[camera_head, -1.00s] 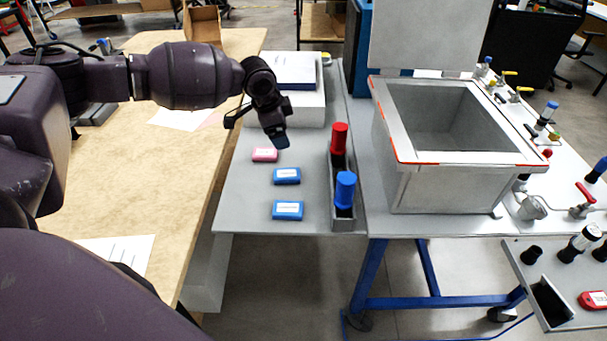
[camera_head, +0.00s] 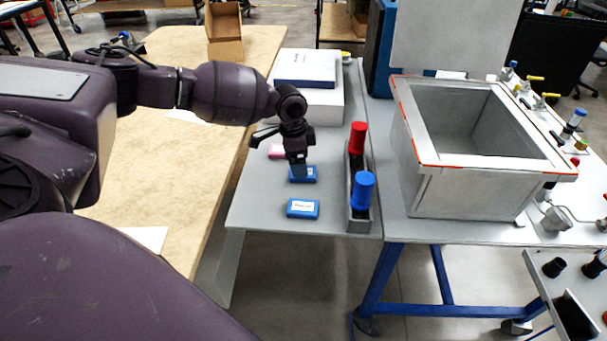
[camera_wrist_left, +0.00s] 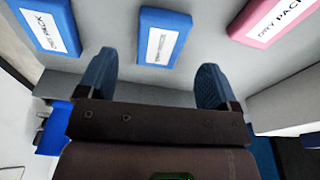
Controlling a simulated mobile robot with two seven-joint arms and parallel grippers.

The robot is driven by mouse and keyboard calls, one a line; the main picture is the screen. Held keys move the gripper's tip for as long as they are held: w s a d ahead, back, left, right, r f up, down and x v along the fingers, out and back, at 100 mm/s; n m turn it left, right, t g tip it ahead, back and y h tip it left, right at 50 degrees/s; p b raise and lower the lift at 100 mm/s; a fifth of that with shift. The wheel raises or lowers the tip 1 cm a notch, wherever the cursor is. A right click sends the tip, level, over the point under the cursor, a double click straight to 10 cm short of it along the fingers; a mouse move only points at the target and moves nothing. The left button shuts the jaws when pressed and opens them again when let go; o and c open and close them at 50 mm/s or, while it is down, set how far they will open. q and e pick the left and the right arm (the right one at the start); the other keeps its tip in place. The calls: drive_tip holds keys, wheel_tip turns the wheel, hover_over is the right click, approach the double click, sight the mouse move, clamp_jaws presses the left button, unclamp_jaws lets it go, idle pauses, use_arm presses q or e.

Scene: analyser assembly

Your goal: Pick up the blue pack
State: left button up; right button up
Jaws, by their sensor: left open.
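Two blue packs with white labels lie on the grey table. The farther blue pack (camera_head: 308,176) is in the middle of a row, and the nearer blue pack (camera_head: 303,209) is closer to the table's front edge. My left gripper (camera_head: 298,168) is over the farther blue pack and partly covers it. In the left wrist view its two blue fingers (camera_wrist_left: 155,75) are apart with nothing between them. The farther blue pack (camera_wrist_left: 163,36) shows just beyond the gap, and the nearer one (camera_wrist_left: 47,27) is to the left. My right gripper is not in view.
A pink pack (camera_head: 276,151) lies behind the blue ones, partly hidden by my gripper. A grey holder (camera_head: 359,221) with red and blue-capped bottles stands right of the packs. White boxes (camera_head: 309,100) stand behind. A large metal basin (camera_head: 465,195) is farther right.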

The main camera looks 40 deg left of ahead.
use_arm(q)
drive_tip(key=f, duration=0.4)
drive_tip(key=shift+w+d+b, duration=0.2)
drive_tip(key=shift+d+b, duration=0.05)
drive_tip(key=shift+b, duration=0.05)
drive_tip(key=shift+r, duration=0.1)
drive_tip(key=shift+c, duration=0.3)
drive_tip(key=c, duration=1)
